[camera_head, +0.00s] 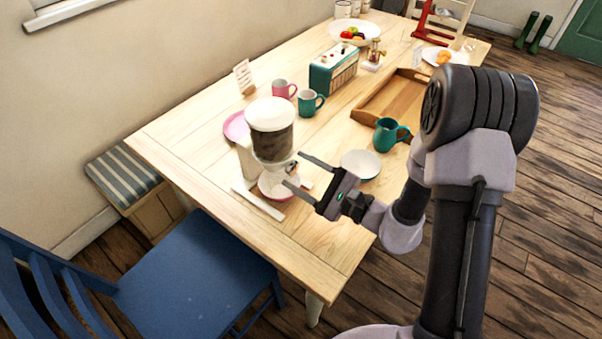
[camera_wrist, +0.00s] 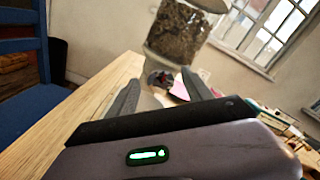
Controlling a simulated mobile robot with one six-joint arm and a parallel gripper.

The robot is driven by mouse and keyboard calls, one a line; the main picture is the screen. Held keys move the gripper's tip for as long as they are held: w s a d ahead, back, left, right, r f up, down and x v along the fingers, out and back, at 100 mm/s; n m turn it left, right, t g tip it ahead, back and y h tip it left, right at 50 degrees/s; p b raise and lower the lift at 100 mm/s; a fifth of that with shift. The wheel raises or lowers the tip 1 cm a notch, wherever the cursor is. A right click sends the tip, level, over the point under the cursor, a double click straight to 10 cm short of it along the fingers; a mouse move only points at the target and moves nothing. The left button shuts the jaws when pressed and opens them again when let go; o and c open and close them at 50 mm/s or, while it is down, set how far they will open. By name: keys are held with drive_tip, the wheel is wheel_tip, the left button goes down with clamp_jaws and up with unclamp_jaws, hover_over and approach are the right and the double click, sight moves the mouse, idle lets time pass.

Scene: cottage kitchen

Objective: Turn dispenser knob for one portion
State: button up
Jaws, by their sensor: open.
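The dispenser (camera_head: 272,139) stands on the wooden table, with a white lid and a clear hopper of dark contents. Its hopper also shows in the wrist view (camera_wrist: 180,32). The knob (camera_head: 290,168) is small and dark, low on the dispenser's neck; it shows in the wrist view (camera_wrist: 160,79) between my fingers. A bowl (camera_head: 279,186) with a pink rim sits under the spout. My gripper (camera_head: 293,169) is open, its fingers pointing toward the knob from the right. In the wrist view nothing is held between the fingers; whether a fingertip touches the knob I cannot tell.
Behind are a pink plate (camera_head: 236,126), pink mug (camera_head: 284,89), teal mug (camera_head: 310,102), radio (camera_head: 333,69) and wooden tray (camera_head: 391,101). A blue chair (camera_head: 190,275) stands at the near edge.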

clamp_jaws()
drive_tip(key=shift+m, duration=0.4)
drive_tip(key=m+p, duration=0.1)
drive_tip(key=m, duration=0.1)
drive_tip(key=m+p, duration=0.2)
drive_tip(key=shift+r+m, duration=0.2)
drive_tip(key=shift+m, duration=0.2)
drive_tip(key=m+p, duration=0.4)
drive_tip(key=m, duration=0.2)
drive_tip(key=shift+w+d+p, duration=0.1)
drive_tip(key=shift+p, duration=0.3)
drive_tip(key=m+p, duration=0.4)
drive_tip(key=m, duration=0.2)
drive_tip(key=shift+w+f+m, duration=0.1)
drive_tip(key=shift+m, duration=0.3)
drive_tip(key=m+p, duration=0.1)
drive_tip(key=m, duration=0.1)
drive_tip(key=m+p, duration=0.1)
drive_tip(key=m, duration=0.2)
drive_tip(key=shift+d+f+p, duration=0.1)
drive_tip(key=shift+f+p, duration=0.1)
drive_tip(key=shift+p, duration=0.15)
drive_tip(key=shift+m, duration=0.3)
